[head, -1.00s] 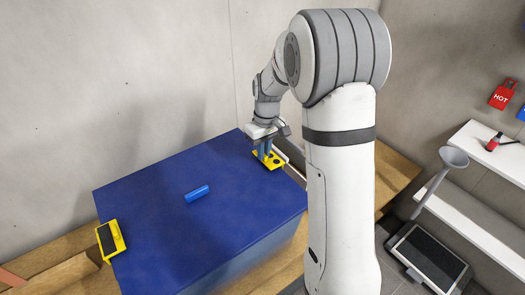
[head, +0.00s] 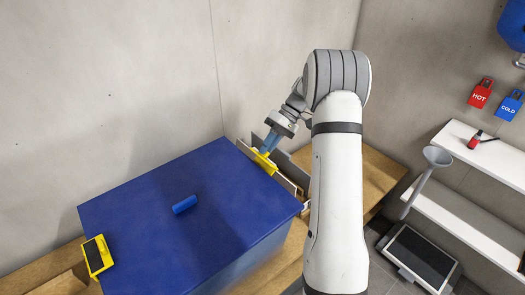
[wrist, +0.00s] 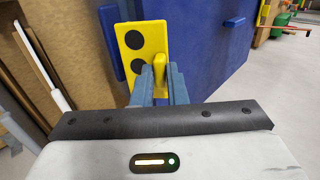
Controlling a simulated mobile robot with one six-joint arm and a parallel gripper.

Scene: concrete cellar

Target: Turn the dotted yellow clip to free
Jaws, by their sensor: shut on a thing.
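The dotted yellow clip (head: 265,162) is at the right edge of the blue box (head: 225,190). In the wrist view its yellow plate (wrist: 152,38) shows black dots and stands beside the blue wall (wrist: 205,40). My gripper (wrist: 160,84) is shut on the raised yellow tab of this clip, one finger on each side. In the head view my gripper (head: 268,145) comes at the clip tilted from the upper right. The fingers hide the lower part of the clip in the wrist view.
Another yellow clip with a dark patch (head: 97,256) is on the box's left edge. A blue handle (head: 184,204) lies on the lid. Upright boards (head: 290,175) stand close behind the dotted clip. White shelves (head: 470,205) are at the right.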

